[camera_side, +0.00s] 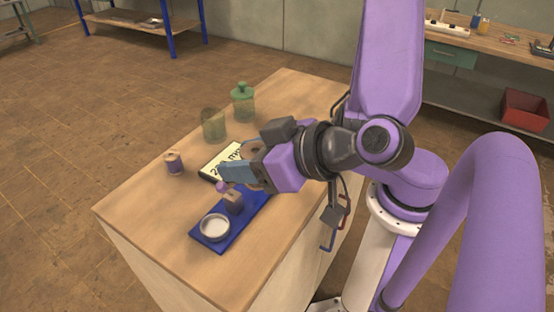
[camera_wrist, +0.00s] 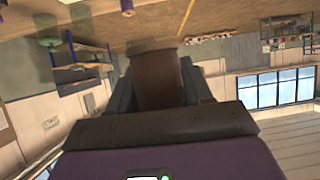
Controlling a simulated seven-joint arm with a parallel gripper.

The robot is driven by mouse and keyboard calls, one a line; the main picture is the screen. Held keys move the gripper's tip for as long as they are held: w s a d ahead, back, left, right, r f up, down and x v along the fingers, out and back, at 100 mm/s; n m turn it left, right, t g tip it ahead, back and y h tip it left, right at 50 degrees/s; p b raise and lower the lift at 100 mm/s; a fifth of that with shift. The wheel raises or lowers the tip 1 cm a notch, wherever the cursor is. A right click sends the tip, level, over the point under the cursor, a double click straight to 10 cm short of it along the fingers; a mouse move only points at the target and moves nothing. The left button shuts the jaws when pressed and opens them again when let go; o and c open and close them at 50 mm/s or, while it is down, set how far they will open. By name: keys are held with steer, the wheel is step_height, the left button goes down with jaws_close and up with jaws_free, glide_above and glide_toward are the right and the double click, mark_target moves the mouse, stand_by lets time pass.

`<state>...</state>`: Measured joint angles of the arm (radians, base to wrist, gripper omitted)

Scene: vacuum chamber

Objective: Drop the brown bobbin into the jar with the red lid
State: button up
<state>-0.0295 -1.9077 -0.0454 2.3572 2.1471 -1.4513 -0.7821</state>
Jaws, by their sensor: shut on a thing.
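My gripper (camera_side: 236,172) is low over the wooden table, turned sideways, with its fingers beside a blue tray. It is shut on the brown bobbin (camera_wrist: 157,80), which fills the space between the fingers in the wrist view. In the side view part of the brown bobbin (camera_side: 251,149) shows at the fingers. A clear greenish jar (camera_side: 213,126) stands open beyond the gripper. Behind it is a green jar with a green lid (camera_side: 243,101). I see no red lid in either view.
A purple-wound bobbin (camera_side: 174,163) stands at the table's left. The blue tray (camera_side: 256,204) holds a pale dish (camera_side: 214,228) and a small block (camera_side: 233,201) with a purple top. The table's front left is clear.

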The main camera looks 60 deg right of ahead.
steer(key=w+m+h, duration=0.2)
steer(key=w, duration=0.8)
steer(key=m+g+h, duration=0.1)
steer(key=m+h, duration=0.3)
glide_above(214, 125)
steer(key=a, duration=0.7)
steer(key=shift+w+a+r, duration=0.15)
steer(key=shift+r, duration=0.05)
steer(key=shift+m+g+h, duration=0.5)
steer(key=shift+m+h, duration=0.1)
steer(key=w+d, duration=0.1)
steer(key=d, duration=0.2)
steer(key=w+d, duration=0.1)
steer(key=d, duration=0.3)
steer(key=w+d, duration=0.1)
steer(key=d, duration=0.2)
steer(key=shift+w+d, duration=0.25)
steer(key=shift+w, duration=0.05)
steer(key=shift+f, duration=7.4)
steer(key=o, duration=1.1)
